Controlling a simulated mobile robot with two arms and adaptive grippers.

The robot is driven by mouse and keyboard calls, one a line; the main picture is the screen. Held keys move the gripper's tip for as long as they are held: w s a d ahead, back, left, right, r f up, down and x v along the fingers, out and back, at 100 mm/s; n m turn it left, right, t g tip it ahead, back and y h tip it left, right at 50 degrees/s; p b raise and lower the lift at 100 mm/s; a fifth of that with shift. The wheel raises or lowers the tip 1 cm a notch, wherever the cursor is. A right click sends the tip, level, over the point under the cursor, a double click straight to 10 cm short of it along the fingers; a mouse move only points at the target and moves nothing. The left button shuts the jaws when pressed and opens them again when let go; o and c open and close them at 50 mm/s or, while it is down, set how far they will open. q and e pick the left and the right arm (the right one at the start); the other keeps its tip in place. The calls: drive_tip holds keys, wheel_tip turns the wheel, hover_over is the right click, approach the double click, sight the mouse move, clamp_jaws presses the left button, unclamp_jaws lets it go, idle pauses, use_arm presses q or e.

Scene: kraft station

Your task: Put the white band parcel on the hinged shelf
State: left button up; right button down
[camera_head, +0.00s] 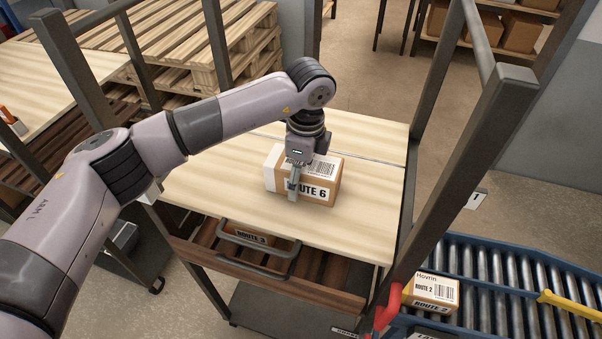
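A cardboard parcel marked ROUTE 6 (325,186), with a white band (272,169) at its left end, sits on the pale wooden top (220,200) of a dark metal frame. A thin seam crosses this top behind the parcel, so it may be the hinged shelf. My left gripper (294,188) points down at the parcel, with one finger in front of its labelled face. The other finger is hidden, so I cannot tell whether it grips the parcel. My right gripper is out of view.
Below the top, a slatted drawer (300,283) with a grey handle holds a ROUTE 3 parcel (250,234). Dark posts (440,150) flank the top. Pallets (180,45) stand behind.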

use_arm(q)
drive_tip(key=shift+o, duration=0.4)
drive_tip(key=shift+r, duration=0.45)
drive_tip(key=r+b, duration=0.1)
drive_tip(key=r, duration=0.2)
drive_tip(key=r+b, duration=0.1)
drive_tip(key=r, duration=0.3)
drive_tip(key=r+b, duration=0.2)
drive_tip(key=r, duration=0.1)
drive_tip(key=shift+s+d+r, duration=0.1)
drive_tip(key=shift+d+r, duration=0.15)
drive_tip(key=shift+d, duration=0.15)
drive_tip(key=shift+r, duration=0.45)
drive_tip(key=shift+f, duration=0.1)
